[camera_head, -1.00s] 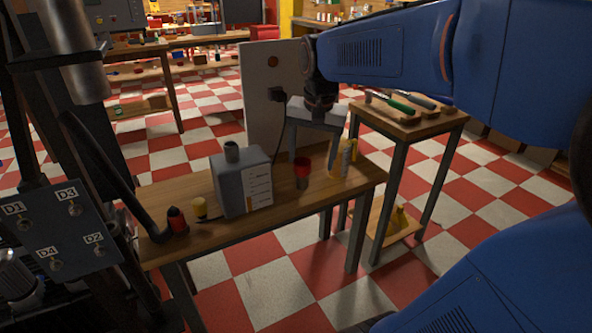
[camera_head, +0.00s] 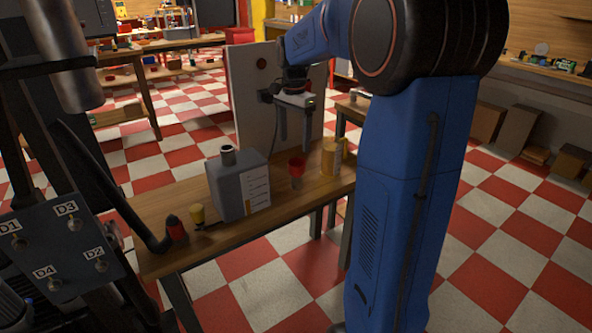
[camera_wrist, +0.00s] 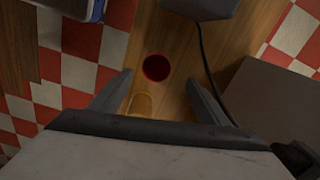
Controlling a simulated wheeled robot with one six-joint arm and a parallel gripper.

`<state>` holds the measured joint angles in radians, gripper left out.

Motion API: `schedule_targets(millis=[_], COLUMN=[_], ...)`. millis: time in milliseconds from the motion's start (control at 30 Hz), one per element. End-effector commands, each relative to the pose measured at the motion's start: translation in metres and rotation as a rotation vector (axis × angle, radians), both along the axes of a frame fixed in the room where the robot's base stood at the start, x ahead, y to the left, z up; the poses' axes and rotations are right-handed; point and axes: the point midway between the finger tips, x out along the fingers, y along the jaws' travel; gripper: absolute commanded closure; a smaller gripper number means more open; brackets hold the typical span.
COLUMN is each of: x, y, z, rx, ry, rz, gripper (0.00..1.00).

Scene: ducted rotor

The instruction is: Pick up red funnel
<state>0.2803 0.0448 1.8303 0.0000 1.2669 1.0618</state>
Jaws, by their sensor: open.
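The red funnel (camera_head: 297,166) stands on the wooden table (camera_head: 180,200), its wide red mouth up, between the grey can and the yellow mug. In the wrist view the funnel (camera_wrist: 156,67) shows as a dark red circle seen from above. My gripper (camera_head: 294,140) is open and empty, fingers pointing down, above the funnel's part of the table. In the wrist view, the funnel lies between the lines of the two fingertips (camera_wrist: 158,78), a little beyond them and apart from them.
A grey can (camera_head: 238,185) stands left of the funnel. A yellow mug (camera_head: 331,158) stands close on its right; it also shows in the wrist view (camera_wrist: 140,105). A white panel (camera_head: 250,95) with a dark cable rises behind.

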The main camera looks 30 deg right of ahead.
Motion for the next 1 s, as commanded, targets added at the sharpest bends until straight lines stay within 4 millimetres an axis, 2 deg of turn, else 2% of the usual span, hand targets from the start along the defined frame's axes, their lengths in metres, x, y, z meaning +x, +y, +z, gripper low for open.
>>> schedule_targets(millis=[33, 400, 533, 767, 1000], x=[-0.001, -0.001, -0.001, -0.002, -0.007], y=[0.000, 0.000, 0.000, -0.001, -0.004], z=[-0.010, -0.074, -0.088, -0.101, -0.133], rx=[0.001, 0.001, 0.001, 0.000, 0.001], ry=[0.003, 0.002, 0.001, 0.000, 0.001], rz=[0.000, 0.001, 0.002, 0.001, 0.001], gripper=[0.31, 0.31, 0.31, 0.31, 0.31])
